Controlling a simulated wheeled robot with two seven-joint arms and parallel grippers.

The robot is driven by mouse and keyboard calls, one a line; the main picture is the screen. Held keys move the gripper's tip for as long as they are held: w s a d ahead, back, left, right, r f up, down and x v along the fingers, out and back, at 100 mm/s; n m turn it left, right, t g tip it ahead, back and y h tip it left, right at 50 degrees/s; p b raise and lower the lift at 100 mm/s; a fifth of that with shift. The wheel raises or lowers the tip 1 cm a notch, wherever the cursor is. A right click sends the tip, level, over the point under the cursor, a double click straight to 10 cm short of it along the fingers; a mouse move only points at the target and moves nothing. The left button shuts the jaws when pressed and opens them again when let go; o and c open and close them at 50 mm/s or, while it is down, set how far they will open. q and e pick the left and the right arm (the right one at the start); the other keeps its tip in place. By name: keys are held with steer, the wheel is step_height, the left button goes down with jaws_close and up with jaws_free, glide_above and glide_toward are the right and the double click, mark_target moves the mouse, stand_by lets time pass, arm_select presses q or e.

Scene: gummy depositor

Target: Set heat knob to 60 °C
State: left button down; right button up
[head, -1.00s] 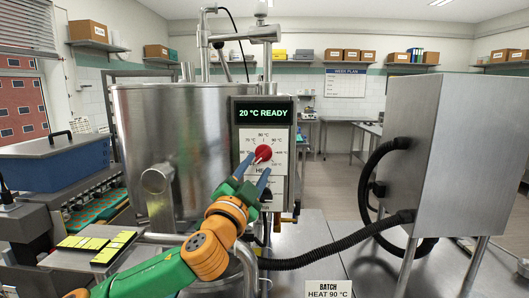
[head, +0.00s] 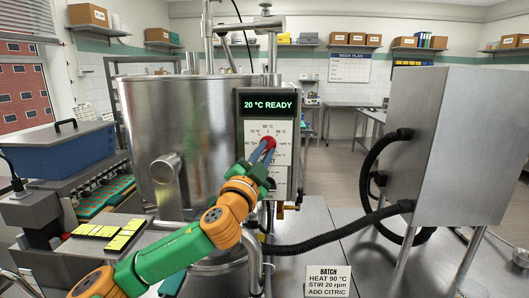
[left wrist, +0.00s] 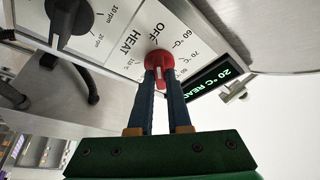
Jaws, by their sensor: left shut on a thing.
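The red heat knob (head: 268,143) sits on the white dial panel of the control box, below a display (head: 268,104) reading "20 °C READY". My left gripper (head: 264,152) reaches up to the knob from the lower left. In the left wrist view its two blue fingers (left wrist: 160,80) are shut on the red knob (left wrist: 160,60), one on each side. Nearby markings (left wrist: 158,38) read OFF, HEAT, 60 °C and 70 °C. A white mark shows on the knob between the fingers; which marking it points to I cannot tell. My right gripper is not in view.
A black stir knob (left wrist: 68,18) with rpm markings is beside the heat dial. A steel kettle (head: 195,125) stands left of the panel. A black hose (head: 335,236) runs right to a steel cabinet (head: 445,140). A card (head: 328,282) reads "HEAT 90 °C, STIR 20 rpm, ADD CITRIC".

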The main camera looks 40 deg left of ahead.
arm_select(q)
steer(key=shift+s+a+r+m+g+h+p, duration=0.1)
steer(key=shift+m+g+h+p, duration=0.3)
steer(key=shift+m+p, duration=0.8)
steer(key=shift+w+d+r+m+g+h+p, duration=0.15)
steer(key=shift+m+g+h+p, duration=0.3)
steer(key=shift+m, duration=1.4)
steer(key=shift+s+a+r+m+g+h+p, duration=0.2)
steer(key=shift+m+h+p, duration=0.25)
steer(key=shift+m+p, duration=0.8)
steer(key=shift+f+m+b, duration=0.1)
steer(key=shift+m+b, duration=0.2)
steer(key=shift+m, duration=0.2)
steer(key=c, duration=0.9)
jaws_free()
steer(key=shift+o, duration=0.2)
steer(key=shift+f, duration=0.1)
